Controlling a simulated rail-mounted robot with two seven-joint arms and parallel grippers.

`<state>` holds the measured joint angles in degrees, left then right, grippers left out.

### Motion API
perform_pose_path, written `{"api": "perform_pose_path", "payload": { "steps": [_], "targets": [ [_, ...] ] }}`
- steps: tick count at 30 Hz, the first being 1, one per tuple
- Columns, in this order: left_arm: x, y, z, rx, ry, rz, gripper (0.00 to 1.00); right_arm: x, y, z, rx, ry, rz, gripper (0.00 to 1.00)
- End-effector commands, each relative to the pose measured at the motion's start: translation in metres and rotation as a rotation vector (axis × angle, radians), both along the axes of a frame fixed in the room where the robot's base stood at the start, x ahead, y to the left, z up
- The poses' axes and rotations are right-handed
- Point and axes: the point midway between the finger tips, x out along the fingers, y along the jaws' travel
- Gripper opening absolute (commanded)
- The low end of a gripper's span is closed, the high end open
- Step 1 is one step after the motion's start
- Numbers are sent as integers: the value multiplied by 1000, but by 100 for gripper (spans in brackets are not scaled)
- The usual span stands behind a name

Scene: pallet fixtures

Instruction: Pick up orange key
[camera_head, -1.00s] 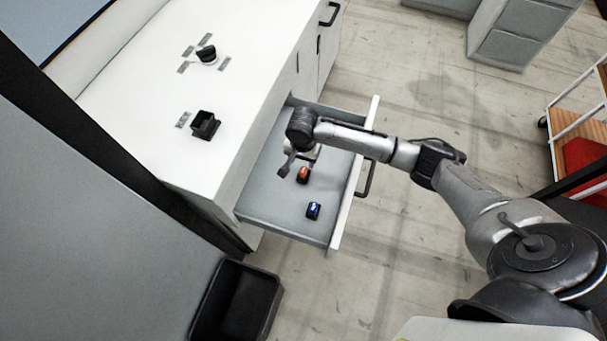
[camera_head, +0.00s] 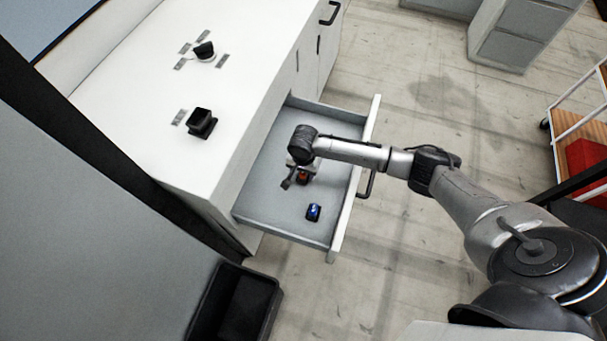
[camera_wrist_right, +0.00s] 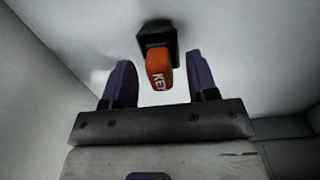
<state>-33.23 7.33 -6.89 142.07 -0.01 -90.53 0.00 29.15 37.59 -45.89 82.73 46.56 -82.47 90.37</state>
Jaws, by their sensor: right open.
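The orange key (camera_head: 303,176) lies in the open grey drawer (camera_head: 270,203), partly hidden by my right gripper (camera_head: 297,181). In the right wrist view the orange key (camera_wrist_right: 158,68), lettered "KEY" with a black base, shows ahead of and between the two fingers of my right gripper (camera_wrist_right: 160,85). The fingers are apart and the gripper is open and empty. I cannot tell the exact height of the fingers over the key. A blue key-like piece (camera_head: 313,212) lies nearer the front of the drawer. My left gripper is not in view.
The drawer's front panel and handle (camera_head: 367,184) stand to the right. The white cabinet top (camera_head: 140,110) holds a black square holder (camera_head: 202,123) and a black knob (camera_head: 205,51). A black bin (camera_head: 238,300) stands at lower left. Drawer walls surround the gripper.

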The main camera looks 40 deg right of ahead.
Motion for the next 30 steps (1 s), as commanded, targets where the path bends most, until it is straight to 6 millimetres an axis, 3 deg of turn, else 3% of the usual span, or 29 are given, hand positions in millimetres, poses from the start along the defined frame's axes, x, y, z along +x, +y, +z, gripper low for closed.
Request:
{"api": "perform_pose_path", "payload": {
  "steps": [5,21,30],
  "targets": [
    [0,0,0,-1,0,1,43,0,0,0,0,0,0,52],
    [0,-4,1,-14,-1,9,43,0,0,1,0,0,0,1],
    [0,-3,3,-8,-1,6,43,0,0,6,0,0,0,0]
  ]
}}
